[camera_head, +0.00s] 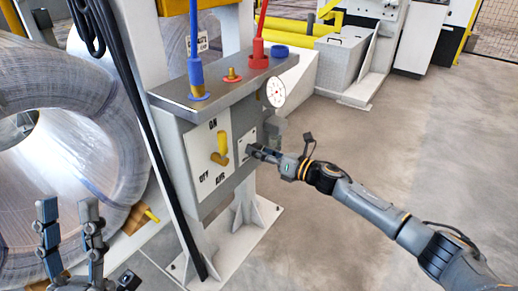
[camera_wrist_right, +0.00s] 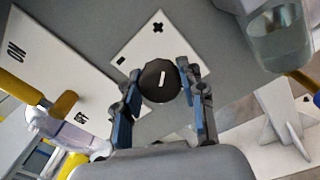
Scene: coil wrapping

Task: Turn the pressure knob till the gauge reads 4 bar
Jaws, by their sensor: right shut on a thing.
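The pressure knob (camera_wrist_right: 159,84) is dark, many-sided and marked with a white line, seen in the right wrist view on a white plate (camera_wrist_right: 160,40) with plus and minus signs. My right gripper (camera_wrist_right: 160,72) is shut on it, one finger on each side. In the head view my right gripper (camera_head: 250,151) is at the front of the grey control box (camera_head: 185,125) and hides the knob. The gauge (camera_head: 275,93) is a round white dial above it; its reading is too small to tell. My left gripper (camera_head: 68,206) is open and empty at the lower left.
A yellow valve handle (camera_head: 219,152) sits on the ON/OFF air plate left of the knob. A blue (camera_head: 195,70) and a red (camera_head: 258,50) fitting with hoses stand on top. A large wrapped coil (camera_head: 75,110) fills the left. The floor at right is clear.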

